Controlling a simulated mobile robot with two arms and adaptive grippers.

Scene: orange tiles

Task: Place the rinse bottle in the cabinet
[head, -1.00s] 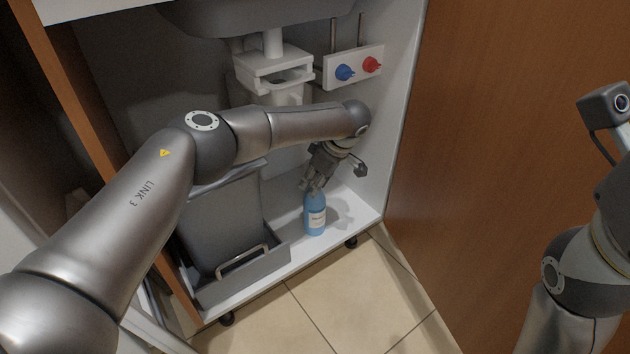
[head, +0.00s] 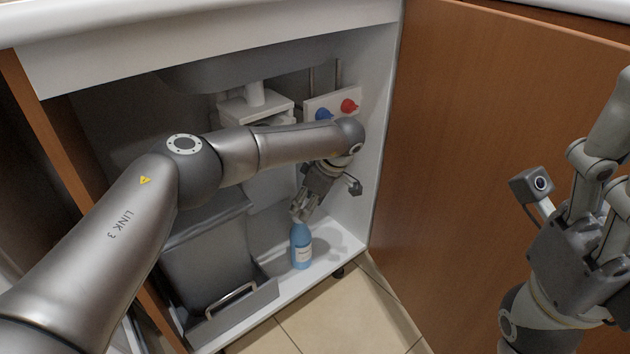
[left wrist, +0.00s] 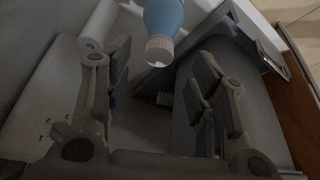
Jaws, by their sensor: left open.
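A grey bin (head: 205,262) with a metal handle stands left of the bottle. Pipework (head: 255,103) and a panel with blue and red valves (head: 333,104) are behind. The open wooden door (head: 480,120) bounds the right side. Tiled floor (head: 315,325) lies in front.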

